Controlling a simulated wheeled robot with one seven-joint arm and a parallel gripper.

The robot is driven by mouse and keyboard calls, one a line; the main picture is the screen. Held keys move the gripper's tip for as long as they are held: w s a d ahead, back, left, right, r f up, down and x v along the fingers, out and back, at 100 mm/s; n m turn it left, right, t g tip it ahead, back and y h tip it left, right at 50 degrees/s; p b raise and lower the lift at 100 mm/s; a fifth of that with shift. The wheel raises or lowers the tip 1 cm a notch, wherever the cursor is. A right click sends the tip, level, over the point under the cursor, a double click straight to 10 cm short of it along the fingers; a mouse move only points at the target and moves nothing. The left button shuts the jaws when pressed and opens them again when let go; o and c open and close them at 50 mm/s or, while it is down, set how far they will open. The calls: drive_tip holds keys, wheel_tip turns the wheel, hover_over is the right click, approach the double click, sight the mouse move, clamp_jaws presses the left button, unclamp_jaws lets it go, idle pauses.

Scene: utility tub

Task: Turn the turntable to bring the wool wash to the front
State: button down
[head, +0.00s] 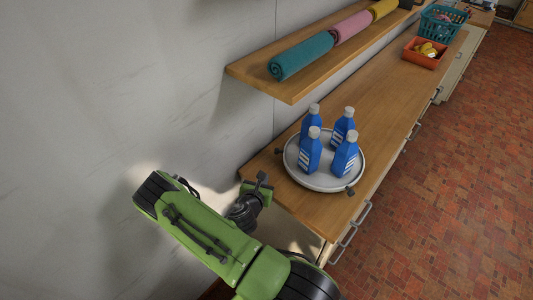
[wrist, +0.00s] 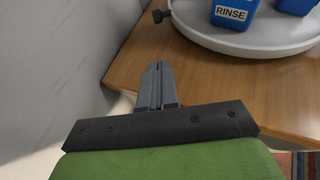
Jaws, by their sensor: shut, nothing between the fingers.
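A round light-grey turntable (head: 318,183) stands on the wooden counter, with dark knobs on its rim; one knob (head: 350,191) is at its front right and another (head: 279,151) at its left. Several blue bottles with grey caps, such as this front-left one (head: 310,155), stand upright on it. In the wrist view one bottle (wrist: 233,13) reads RINSE; the other labels are too small or out of view, so I cannot tell which is the wool wash. My gripper (wrist: 158,68) is shut and empty, left of the turntable and apart from it, near the counter's left end (head: 262,177).
A wooden shelf (head: 250,76) with rolled teal (head: 302,56), pink and yellow towels hangs above the counter's back. An orange bin (head: 424,54) and a teal basket (head: 442,24) stand farther along. The counter between turntable and bin is clear. The wall is close on the left.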

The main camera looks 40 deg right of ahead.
approach(277, 145)
drive_tip(key=s+a, duration=0.3)
drive_tip(key=a, duration=0.1)
drive_tip(key=shift+s+a+f, duration=0.15)
drive_tip(key=shift+s+f, duration=0.05)
drive_tip(key=shift+s, duration=0.2)
drive_tip(key=w+d, duration=0.1)
drive_tip(key=w+d+p, duration=0.1)
drive_tip(key=d, duration=0.1)
drive_tip(key=shift+d+r, duration=0.15)
drive_tip(key=shift+w+d, duration=0.15)
drive_tip(key=shift+d, duration=0.1)
drive_tip(key=shift+w+d, duration=0.1)
drive_tip(key=shift+w, duration=0.1)
drive_tip(key=shift+w+d+m+g+h+b, duration=0.4)
drive_tip(key=shift+w+d+m+g+b, duration=0.4)
drive_tip(key=shift+b, duration=0.3)
drive_tip(key=shift+w+d+b, duration=0.5)
drive_tip(key=shift+w+d, duration=0.2)
drive_tip(key=shift+d, duration=0.25)
drive_tip(key=shift+w+d+b, duration=0.5)
drive_tip(key=shift+w+d, duration=0.2)
drive_tip(key=shift+d, duration=0.25)
drive_tip(key=shift+w+d+b, duration=0.3)
drive_tip(key=shift+d, duration=0.35)
drive_tip(key=shift+w+d+b, duration=0.3)
drive_tip(key=shift+w+d, duration=0.05)
drive_tip(key=shift+d, duration=0.35)
